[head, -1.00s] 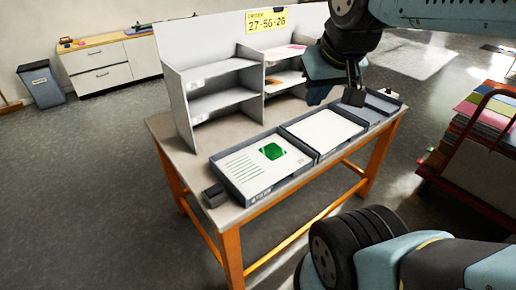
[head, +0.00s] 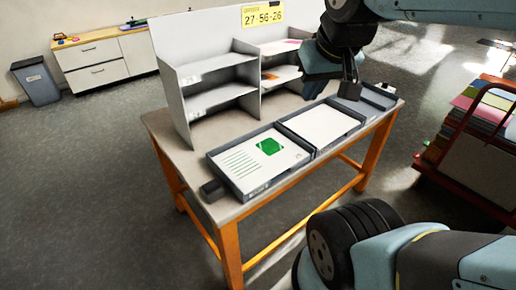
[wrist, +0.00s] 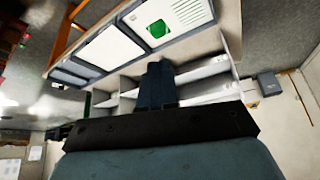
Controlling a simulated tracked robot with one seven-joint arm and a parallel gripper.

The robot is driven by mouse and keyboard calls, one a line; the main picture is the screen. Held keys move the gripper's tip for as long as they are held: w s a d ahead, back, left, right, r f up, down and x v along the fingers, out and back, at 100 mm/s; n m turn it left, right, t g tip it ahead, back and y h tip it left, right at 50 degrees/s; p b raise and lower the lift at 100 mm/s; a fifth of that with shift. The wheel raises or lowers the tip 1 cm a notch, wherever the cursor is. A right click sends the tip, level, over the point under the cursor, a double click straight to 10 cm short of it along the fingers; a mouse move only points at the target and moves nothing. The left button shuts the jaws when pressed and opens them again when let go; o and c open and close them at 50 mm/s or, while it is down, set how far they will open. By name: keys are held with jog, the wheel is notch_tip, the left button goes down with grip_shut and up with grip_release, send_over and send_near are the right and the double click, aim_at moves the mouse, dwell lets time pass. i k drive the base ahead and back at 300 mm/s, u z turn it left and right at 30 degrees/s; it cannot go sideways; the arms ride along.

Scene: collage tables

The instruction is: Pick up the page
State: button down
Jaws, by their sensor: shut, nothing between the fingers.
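A white page with a green square and green lines (head: 258,160) lies in the left grey tray on the table. It also shows in the wrist view (wrist: 172,18), near the top. A plain white page (head: 320,126) lies in the middle tray. My gripper (head: 330,95) is shut and empty, above the back part of the table near the middle and right trays. In the wrist view my gripper's fingers (wrist: 156,86) are together, pointing towards the shelf unit. It is apart from both pages.
A grey shelf unit (head: 215,90) stands at the table's back, with an orange sheet on one shelf. A third tray (head: 378,97) is at the right. A red cart (head: 470,150) with stacked coloured sheets stands right of the table (head: 175,150). Floor to the left is open.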

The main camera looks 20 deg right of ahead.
aim_at(250, 164)
jog(key=z, duration=0.3)
jog(key=k, duration=1.6)
jog(key=u, duration=0.9)
jog(key=i, duration=1)
